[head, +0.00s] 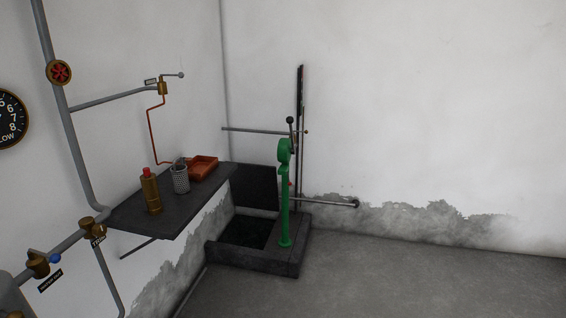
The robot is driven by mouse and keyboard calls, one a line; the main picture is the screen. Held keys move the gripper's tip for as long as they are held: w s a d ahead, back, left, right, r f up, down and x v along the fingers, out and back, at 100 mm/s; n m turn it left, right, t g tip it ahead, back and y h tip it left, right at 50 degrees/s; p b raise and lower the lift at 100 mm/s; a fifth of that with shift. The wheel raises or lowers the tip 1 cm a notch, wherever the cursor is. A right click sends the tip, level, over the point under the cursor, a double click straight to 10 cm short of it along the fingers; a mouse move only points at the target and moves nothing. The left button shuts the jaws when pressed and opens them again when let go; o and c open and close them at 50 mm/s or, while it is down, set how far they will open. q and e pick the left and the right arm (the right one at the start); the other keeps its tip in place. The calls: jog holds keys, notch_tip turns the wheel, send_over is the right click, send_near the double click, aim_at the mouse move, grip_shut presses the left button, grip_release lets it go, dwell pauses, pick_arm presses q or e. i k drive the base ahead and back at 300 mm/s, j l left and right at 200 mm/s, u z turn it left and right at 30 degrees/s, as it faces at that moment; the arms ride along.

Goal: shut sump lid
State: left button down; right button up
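The sump (265,261) is a low, dark, box-like curb on the floor in the corner. Its opening shows a dark inside. A dark flat panel, which looks like the sump lid (255,187), stands raised at the back of the opening near the wall. The shelf edge hides part of its left side. Neither of my grippers shows in the head view.
A green hand pump (285,205) stands on the sump's right part. A dark shelf (190,205) juts out at left, holding a brass bottle (152,194), a perforated metal cup (180,179) and an orange tray (203,167). Open floor (400,275) lies at right.

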aim_at(256, 186)
jog(key=i+l+z, duration=0.4)
jog(key=i, duration=0.45)
jog(key=i+z, duration=0.4)
jog(key=i, duration=0.45)
jog(key=i+u, duration=0.2)
jog(key=i, duration=0.25)
jog(key=i+l+u, duration=0.15)
jog(key=i, duration=0.35)
jog(key=i+l+u, duration=0.2)
jog(key=i, duration=0.25)
jog(key=i+l+u, duration=0.15)
jog(key=i, duration=0.3)
jog(key=i+l+u, duration=0.4)
jog(key=i+l, duration=0.1)
